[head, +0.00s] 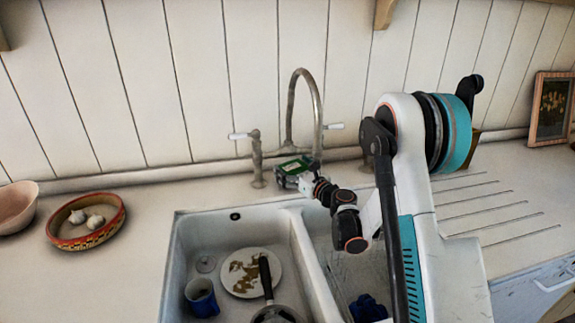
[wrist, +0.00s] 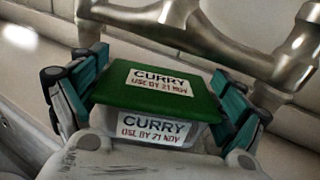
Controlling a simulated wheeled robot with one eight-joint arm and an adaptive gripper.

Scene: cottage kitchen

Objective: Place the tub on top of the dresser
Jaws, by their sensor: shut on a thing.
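The tub has a green lid and a label reading "CURRY, use by 21 Nov". In the wrist view the tub (wrist: 150,128) sits between the two teal finger pads of my gripper (wrist: 155,105), which is shut on it. In the head view the tub (head: 293,170) is at the back rim of the sink, by the base of the tap, with my gripper (head: 298,178) around it. I cannot tell whether its underside touches the surface. I cannot make out a dresser in either view.
The tap (head: 318,115) rises right behind the tub. The double sink (head: 182,250) holds a plate (head: 240,284), a blue mug (head: 201,297) and a pan (head: 278,315). A patterned bowl (head: 70,238) with garlic stands left. A framed picture (head: 550,108) leans at right.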

